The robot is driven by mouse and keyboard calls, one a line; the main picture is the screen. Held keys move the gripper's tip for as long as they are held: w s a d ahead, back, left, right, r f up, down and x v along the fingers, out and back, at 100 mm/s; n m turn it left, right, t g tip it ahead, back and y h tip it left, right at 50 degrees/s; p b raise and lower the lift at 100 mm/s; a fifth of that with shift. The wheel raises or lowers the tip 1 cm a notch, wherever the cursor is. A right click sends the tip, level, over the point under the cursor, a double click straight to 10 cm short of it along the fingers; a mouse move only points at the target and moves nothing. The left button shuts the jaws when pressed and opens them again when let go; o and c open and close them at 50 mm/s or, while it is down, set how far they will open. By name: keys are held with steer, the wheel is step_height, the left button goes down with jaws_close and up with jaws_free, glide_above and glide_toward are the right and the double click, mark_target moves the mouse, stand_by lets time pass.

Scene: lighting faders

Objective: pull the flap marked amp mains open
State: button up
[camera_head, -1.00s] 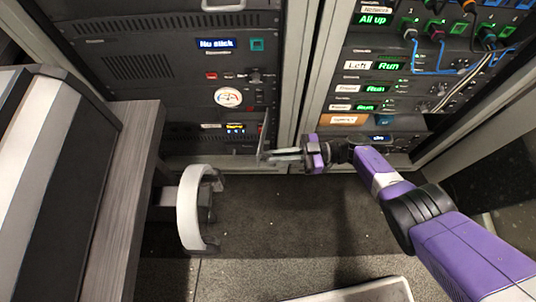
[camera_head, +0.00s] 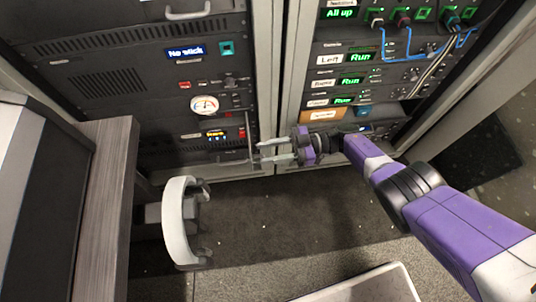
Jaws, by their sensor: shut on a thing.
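A thin dark flap (camera_head: 248,132) stands out edge-on from the lower right of the left rack, beside a small lit display. I cannot read any marking on it, so I cannot confirm that it is the amp mains flap. My gripper (camera_head: 257,153) reaches in from the right, low in front of the racks. Its two pale fingers lie at the lower end of the flap and are shut on it. The exact contact at the fingertips is too small to see clearly.
The left rack (camera_head: 110,75) and the right rack (camera_head: 330,60) stand side by side, with cables at the right rack's top. A curved white-and-grey object (camera_head: 176,222) and a wooden-edged desk (camera_head: 105,200) are at left. A pale tray (camera_head: 385,283) lies below. Dark floor between is clear.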

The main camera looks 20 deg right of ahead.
steer(key=shift+s+a+f, duration=0.1)
steer(key=shift+s+f, duration=0.05)
steer(key=shift+s, duration=0.1)
stand_by(0.3)
steer(key=d+b, duration=0.1)
steer(key=d, duration=0.6)
steer(key=shift+s+d+b, duration=0.35)
steer(key=shift+d+b, duration=0.05)
steer(key=shift+d, duration=0.1)
